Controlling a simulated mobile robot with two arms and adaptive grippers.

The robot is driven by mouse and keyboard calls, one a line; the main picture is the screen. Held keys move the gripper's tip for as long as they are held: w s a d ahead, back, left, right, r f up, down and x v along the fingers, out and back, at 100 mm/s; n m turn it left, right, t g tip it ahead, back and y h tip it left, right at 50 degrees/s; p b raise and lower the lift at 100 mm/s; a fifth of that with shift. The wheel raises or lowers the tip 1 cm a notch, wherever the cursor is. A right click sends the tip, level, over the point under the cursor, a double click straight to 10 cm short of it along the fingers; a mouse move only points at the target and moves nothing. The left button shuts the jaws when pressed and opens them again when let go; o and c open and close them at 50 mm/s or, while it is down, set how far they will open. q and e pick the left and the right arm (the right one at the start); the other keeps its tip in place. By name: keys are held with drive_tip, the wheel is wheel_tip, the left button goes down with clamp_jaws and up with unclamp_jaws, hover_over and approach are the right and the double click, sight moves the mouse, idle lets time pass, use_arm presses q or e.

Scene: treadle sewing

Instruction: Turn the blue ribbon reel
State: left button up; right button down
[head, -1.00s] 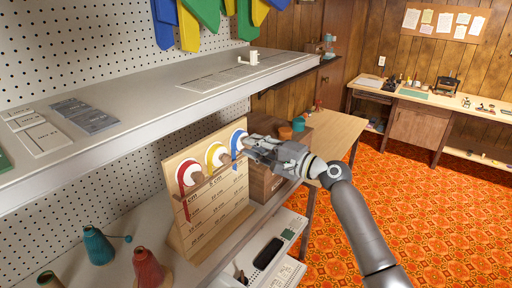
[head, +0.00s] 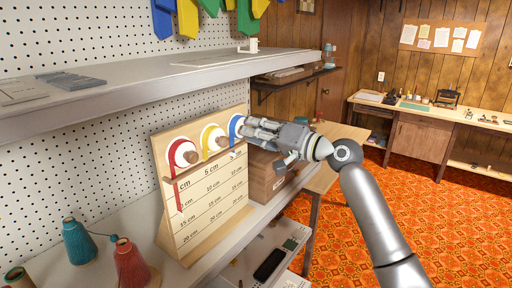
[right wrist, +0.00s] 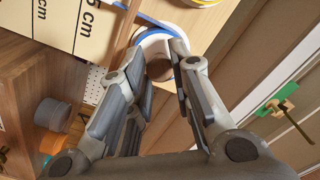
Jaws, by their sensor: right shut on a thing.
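The blue ribbon reel (head: 234,126) is the rightmost of three reels on an upright wooden board (head: 205,205) marked with centimetre lengths. My right gripper (head: 243,127) reaches it from the right and covers much of it. In the right wrist view the blue reel (right wrist: 152,36) shows as a white disc with a blue rim, and its brown wooden hub (right wrist: 160,69) sits between my fingers. My right gripper (right wrist: 161,60) is shut on the reel at this hub. My left gripper is not in view.
Yellow (head: 203,141) and red (head: 170,157) reels sit left of the blue one. A grey shelf (head: 150,85) runs above the board. Thread cones (head: 78,243) stand at lower left. A wooden box (head: 268,180) is right of the board, below my gripper.

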drive_tip(key=shift+f+n+b, duration=0.1)
drive_tip(key=shift+n+b, duration=3.7)
drive_tip(key=shift+n, duration=1.3)
drive_tip(key=c, duration=1.3)
unclamp_jaws()
drive_tip(key=shift+o, duration=0.2)
